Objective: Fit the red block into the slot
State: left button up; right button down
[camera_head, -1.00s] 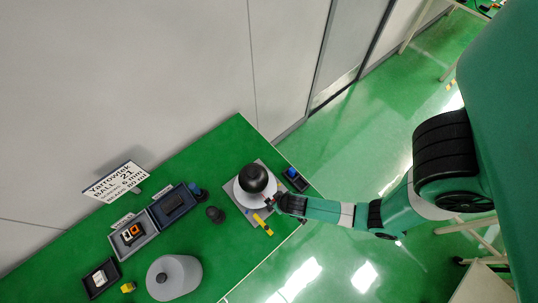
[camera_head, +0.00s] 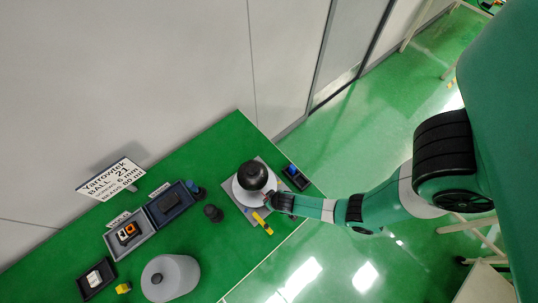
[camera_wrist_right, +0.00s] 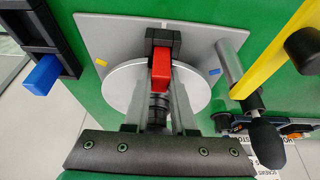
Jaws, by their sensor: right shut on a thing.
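In the right wrist view, the red block (camera_wrist_right: 161,72) lies between the finger ends of my right gripper (camera_wrist_right: 162,85). The gripper is shut on it, over the pale round disc (camera_wrist_right: 118,88). A black piece (camera_wrist_right: 162,38) shows at the block's far end; I cannot tell whether it is part of a slot. In the head view, my right gripper (camera_head: 276,203) is at the lower right edge of the disc (camera_head: 239,198), beside a dark round shape (camera_head: 252,175). The red block cannot be made out there. No slot opening is clearly visible. My left gripper is not in view.
A grey plate (camera_wrist_right: 95,25) lies under the disc. A black tray with a blue piece (camera_wrist_right: 42,75) and a yellow bar (camera_wrist_right: 270,55) flank it. Trays (camera_head: 170,203), a grey round container (camera_head: 170,280) and a sign (camera_head: 110,178) stand farther left on the green table.

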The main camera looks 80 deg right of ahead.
jog(key=c, duration=0.7)
grip_release()
jog(key=shift+c, duration=0.2)
jog(key=shift+r, duration=0.1)
jog(key=shift+r+p, duration=0.3)
jog(key=shift+p, duration=0.15)
jog(key=p+v, duration=0.6)
jog(key=v, duration=0.5)
jog(key=shift+r, duration=0.25)
jog(key=shift+s+a, duration=0.1)
jog(key=shift+a, duration=0.05)
